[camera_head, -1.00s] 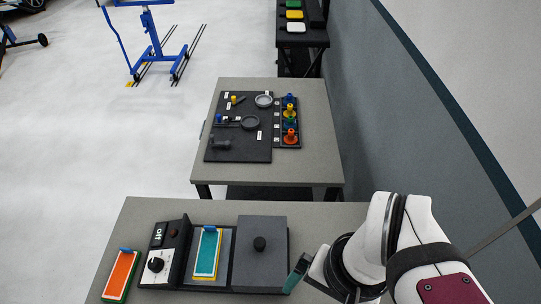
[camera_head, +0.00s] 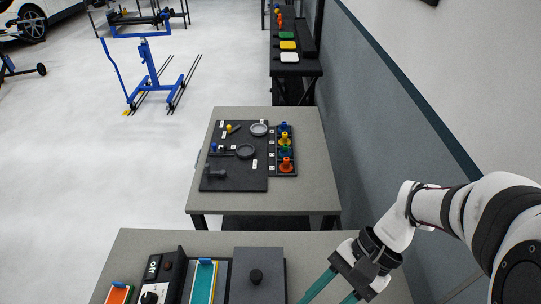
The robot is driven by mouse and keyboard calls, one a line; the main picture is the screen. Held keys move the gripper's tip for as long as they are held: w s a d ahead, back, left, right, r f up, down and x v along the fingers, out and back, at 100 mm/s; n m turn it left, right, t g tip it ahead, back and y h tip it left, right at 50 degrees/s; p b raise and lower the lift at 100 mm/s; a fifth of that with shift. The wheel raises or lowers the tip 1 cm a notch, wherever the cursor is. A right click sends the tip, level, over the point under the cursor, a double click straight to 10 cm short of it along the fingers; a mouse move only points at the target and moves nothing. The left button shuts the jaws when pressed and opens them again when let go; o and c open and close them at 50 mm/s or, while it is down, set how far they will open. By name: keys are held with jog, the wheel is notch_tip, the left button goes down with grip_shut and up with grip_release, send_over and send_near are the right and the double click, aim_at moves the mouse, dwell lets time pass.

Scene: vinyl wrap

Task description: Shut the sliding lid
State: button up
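The sliding lid (camera_head: 268,263) is a dark grey plate with a black knob (camera_head: 255,276). It sits on the right part of a black box on the near table, cut off by the bottom edge of the view. Left of the lid the box is uncovered, and a teal block with a yellow and white rim (camera_head: 203,284) shows there. My gripper (camera_head: 331,296) is right of the lid, apart from it, pointing down and left. Its two teal fingers are spread with nothing visible between them; their tips run to the bottom edge.
Left of the lid stand a black control panel (camera_head: 153,270) marked "Off" with a dial, and an orange block (camera_head: 118,295). A second table (camera_head: 310,150) behind holds a black tool board (camera_head: 235,179) and coloured knobs. A grey wall (camera_head: 375,135) runs along the right.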

aim_at(277, 285)
jog(key=w+d+f+m+y, duration=0.1)
jog(key=y, duration=0.1)
jog(key=w+d+f+m+t+y, duration=0.1)
jog(key=w+f+m+y, duration=0.1)
jog(key=w+d+f+m+y, duration=0.1)
jog(key=f+m+y, duration=0.1)
jog(key=shift+w+d+f+t+y, duration=0.1)
jog(key=shift+w+d+t+y, duration=0.05)
jog(key=shift+d+t+y, duration=0.15)
jog(key=c, duration=0.4)
jog(key=d+f+m+t+y, duration=0.1)
jog(key=f+t, duration=0.1)
jog(key=w+d+f+m+t+y, duration=0.1)
jog(key=f+m+t, duration=0.1)
jog(key=w+d+f+m+t+y, duration=0.1)
jog(key=f+m+t, duration=0.1)
jog(key=shift+d+f+y, duration=0.1)
jog(key=shift+d+y, duration=0.3)
grip_shut()
jog(key=shift+m+t, duration=0.3)
jog(key=shift+m, duration=0.1)
jog(key=x, duration=1.3)
jog(key=shift+w+a+f, duration=0.1)
jog(key=shift+a+f, duration=0.1)
jog(key=shift+a, duration=0.15)
